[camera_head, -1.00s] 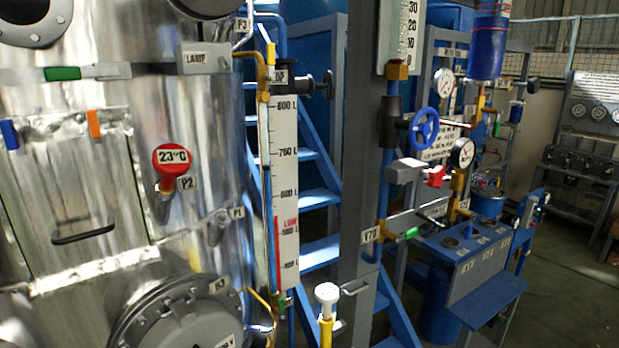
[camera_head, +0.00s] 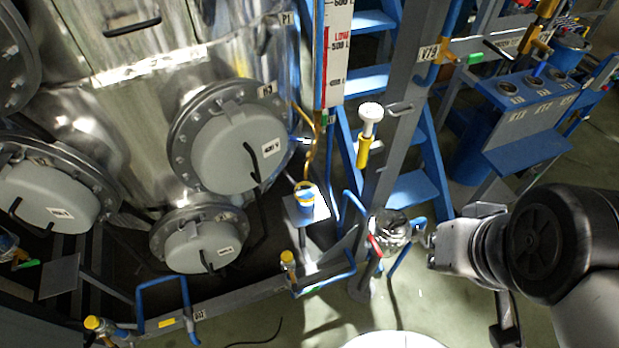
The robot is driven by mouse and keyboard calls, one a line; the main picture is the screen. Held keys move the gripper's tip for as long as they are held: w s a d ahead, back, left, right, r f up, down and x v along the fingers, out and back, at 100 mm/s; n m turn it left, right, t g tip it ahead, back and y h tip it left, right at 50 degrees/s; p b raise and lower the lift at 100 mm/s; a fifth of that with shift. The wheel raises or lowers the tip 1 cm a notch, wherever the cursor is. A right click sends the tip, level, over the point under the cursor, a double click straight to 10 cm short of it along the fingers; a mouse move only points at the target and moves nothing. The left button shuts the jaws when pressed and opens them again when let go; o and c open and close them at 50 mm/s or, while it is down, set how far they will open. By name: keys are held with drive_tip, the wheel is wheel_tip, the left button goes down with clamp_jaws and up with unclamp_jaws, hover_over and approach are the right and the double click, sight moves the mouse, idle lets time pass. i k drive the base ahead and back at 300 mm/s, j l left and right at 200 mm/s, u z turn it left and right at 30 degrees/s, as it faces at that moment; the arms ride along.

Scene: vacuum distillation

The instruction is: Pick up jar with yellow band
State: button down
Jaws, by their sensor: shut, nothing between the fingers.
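In the head view, a small blue jar with a yellow band (camera_head: 305,197) stands upright on a small pale square platform (camera_head: 319,209), in front of the large metal vessel. My gripper (camera_head: 428,240) is at the right of the jar, at the end of my dark arm, pointing left. It is shut and empty, and clearly apart from the jar. The fingers are small and partly lost against the shiny clutter beside them.
A glass and metal fitting (camera_head: 390,226) with a red handle stands between my gripper and the jar. A white-capped yellow handle (camera_head: 366,135) is above it. Blue pipe rails (camera_head: 163,283) and the grey vessel hatches (camera_head: 225,150) surround the jar. A white round surface (camera_head: 394,341) is at the bottom.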

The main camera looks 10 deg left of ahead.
sight(304, 192)
drive_tip(key=i+j+z, duration=0.15)
drive_tip(key=j, duration=0.5)
drive_tip(key=i+j+z, duration=0.15)
drive_tip(key=j, duration=0.55)
drive_tip(key=j+z, duration=0.15)
drive_tip(key=j, duration=0.5)
drive_tip(key=i, duration=0.05)
